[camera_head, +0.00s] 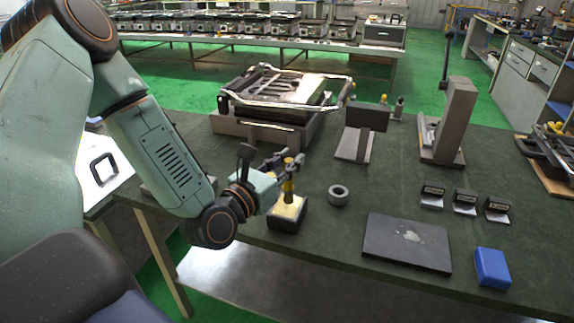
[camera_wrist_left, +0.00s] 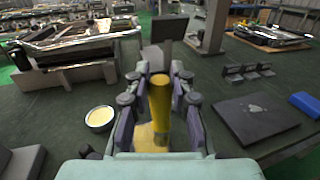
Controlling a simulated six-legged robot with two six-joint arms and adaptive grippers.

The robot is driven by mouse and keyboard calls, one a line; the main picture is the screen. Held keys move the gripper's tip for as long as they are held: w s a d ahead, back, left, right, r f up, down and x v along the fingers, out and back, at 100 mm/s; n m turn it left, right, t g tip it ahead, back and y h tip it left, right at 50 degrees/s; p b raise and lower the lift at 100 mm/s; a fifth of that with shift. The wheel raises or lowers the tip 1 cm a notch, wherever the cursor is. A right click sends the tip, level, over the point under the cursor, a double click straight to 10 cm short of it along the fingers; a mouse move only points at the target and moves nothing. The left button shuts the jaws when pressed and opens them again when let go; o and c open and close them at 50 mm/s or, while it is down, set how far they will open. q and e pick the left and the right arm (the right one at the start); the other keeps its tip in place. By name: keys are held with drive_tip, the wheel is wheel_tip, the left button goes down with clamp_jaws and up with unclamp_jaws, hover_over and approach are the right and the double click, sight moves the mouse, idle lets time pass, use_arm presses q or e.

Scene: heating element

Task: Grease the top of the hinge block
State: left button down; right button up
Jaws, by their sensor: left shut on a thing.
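My left gripper (camera_head: 287,172) is shut on an upright yellow cylindrical handle, which also shows between the fingers (camera_wrist_left: 160,90) in the left wrist view. Below it on the bench is a dark block (camera_head: 287,225) with a pale yellow top; I take it for the hinge block, but no label confirms this. The tool's lower end is over that top; I cannot tell whether it touches. A round dish (camera_wrist_left: 100,118) with pale yellow filling stands left of the gripper in the wrist view. My right gripper is not in view.
A dark flat plate (camera_head: 406,243), a blue block (camera_head: 492,268) and small dark holders (camera_head: 465,203) are further right. A metal-framed unit (camera_head: 275,100) and a grey upright stand (camera_head: 455,115) are behind.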

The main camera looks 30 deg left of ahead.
use_arm(q)
wheel_tip(320, 180, up, 2)
drive_tip(key=shift+a+r+p, duration=0.15)
drive_tip(key=shift+r+p, duration=0.05)
drive_tip(key=shift+p, duration=0.55)
drive_tip(key=shift+r, duration=0.15)
